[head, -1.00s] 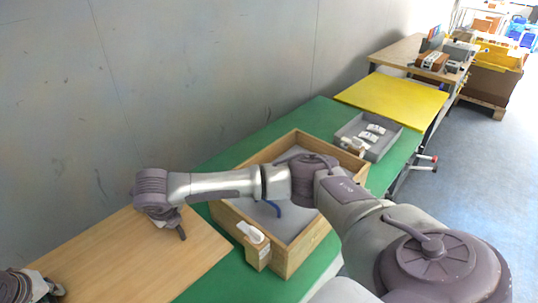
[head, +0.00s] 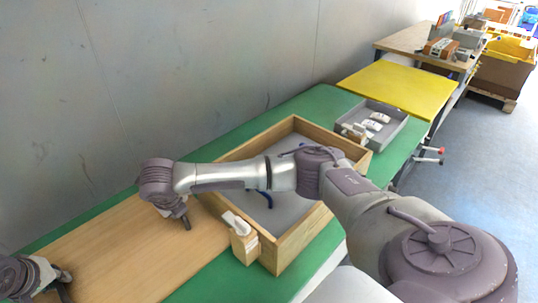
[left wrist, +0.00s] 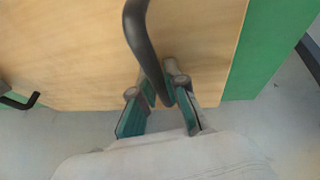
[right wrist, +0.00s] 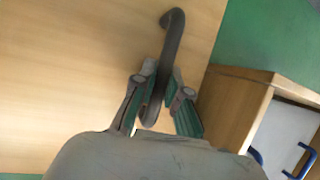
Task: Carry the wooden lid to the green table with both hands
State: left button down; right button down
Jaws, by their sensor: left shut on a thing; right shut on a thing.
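The flat wooden lid (head: 115,245) is over the green table (head: 310,103), beside the open wooden box (head: 290,250). I cannot tell whether it rests on the table or is just above it. My left gripper (head: 62,285) is at the lid's near left part; in the left wrist view it (left wrist: 160,95) is shut on a dark curved handle (left wrist: 138,35). My right gripper (head: 184,222) reaches across the box to the lid's right part; in the right wrist view it (right wrist: 160,88) is shut on the other handle (right wrist: 173,40).
The wooden box with blue handles stands close to the lid's right end, with a white scanner (head: 236,222) in a holder on its side. Farther back are a grey tray (head: 393,140) with small white items and a yellow table (head: 400,88). A grey wall (head: 200,70) runs behind.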

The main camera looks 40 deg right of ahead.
aim_at(69, 288)
pick_arm(q)
jog(key=shift+d+r, duration=0.1)
jog(key=shift+d, duration=0.25)
pick_arm(e)
jog(key=shift+d+r, duration=0.1)
jog(key=shift+d, duration=0.5)
pick_arm(q)
jog(key=shift+a, duration=0.1)
pick_arm(e)
jog(key=shift+a, duration=0.1)
pick_arm(q)
jog(key=shift+a, duration=0.1)
pick_arm(e)
jog(key=shift+a, duration=0.15)
pick_arm(q)
jog(key=shift+f, duration=0.2)
